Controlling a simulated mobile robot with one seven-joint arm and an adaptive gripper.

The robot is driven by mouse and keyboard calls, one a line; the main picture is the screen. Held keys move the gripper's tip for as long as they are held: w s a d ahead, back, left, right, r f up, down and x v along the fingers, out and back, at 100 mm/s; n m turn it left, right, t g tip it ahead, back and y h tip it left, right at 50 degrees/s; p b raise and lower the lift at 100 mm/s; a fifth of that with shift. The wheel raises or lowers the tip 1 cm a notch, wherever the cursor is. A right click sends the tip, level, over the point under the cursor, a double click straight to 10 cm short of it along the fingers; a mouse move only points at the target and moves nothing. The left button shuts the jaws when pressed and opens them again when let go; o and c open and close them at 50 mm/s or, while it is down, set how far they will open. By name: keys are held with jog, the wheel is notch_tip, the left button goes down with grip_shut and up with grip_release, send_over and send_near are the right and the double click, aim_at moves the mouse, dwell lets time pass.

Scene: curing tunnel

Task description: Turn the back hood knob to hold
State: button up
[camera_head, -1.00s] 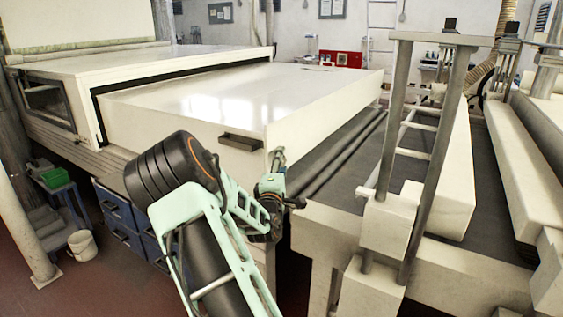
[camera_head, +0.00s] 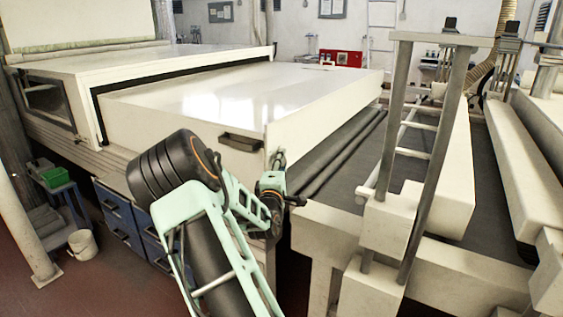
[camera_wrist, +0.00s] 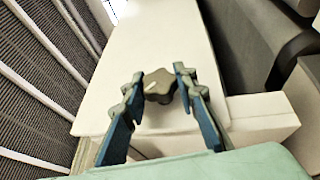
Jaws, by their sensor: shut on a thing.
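The hood (camera_head: 215,105) is a long cream-white cover with a dark handle on its front end. In the wrist view, the hood's narrow end face (camera_wrist: 165,50) carries a dark grey, star-shaped knob (camera_wrist: 158,87) with a short pale mark toward its lower left. My gripper (camera_wrist: 158,82) has its two blue-and-grey fingers on either side of the knob, shut on it. In the head view, my gripper (camera_head: 279,160) is at the hood's near right corner. The knob cannot be made out there, and no hold label is readable.
Dark rollers (camera_head: 335,160) and a conveyor bed lie right of the hood. A grey metal frame (camera_head: 435,160) stands close to the right of my wrist. Blue drawers (camera_head: 115,215) and a white bucket (camera_head: 82,244) are at the lower left.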

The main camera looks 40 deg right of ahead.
jog(key=shift+r, duration=0.15)
jog(key=p, duration=0.1)
jog(key=g+y+p, duration=0.1)
jog(key=p, duration=0.1)
jog(key=shift+r+m, duration=0.25)
jog(key=shift+m, duration=0.15)
jog(key=g+y+p, duration=0.1)
jog(key=y+p, duration=0.1)
jog(key=p, duration=0.1)
jog(key=shift+m+g, duration=0.4)
jog(key=m+g+y+p, duration=0.1)
jog(key=g+y+p, duration=0.1)
jog(key=y+p, duration=0.1)
jog(key=shift+d+f, duration=0.1)
jog(key=shift+d, duration=0.05)
jog(key=g+y+p, duration=0.1)
jog(key=y+p, duration=0.1)
jog(key=p, duration=0.2)
jog(key=shift+m+y, duration=0.3)
jog(key=shift+m, duration=0.1)
jog(key=g+y+p, duration=0.1)
jog(key=y+p, duration=0.1)
jog(key=p, duration=0.1)
jog(key=shift+m+g, duration=0.3)
jog(key=shift+g, duration=0.1)
jog(key=shift+f+m+g+y+p, duration=0.15)
jog(key=shift+m+g+y+p, duration=0.3)
jog(key=shift+y, duration=1.05)
jog(key=shift+g, duration=0.25)
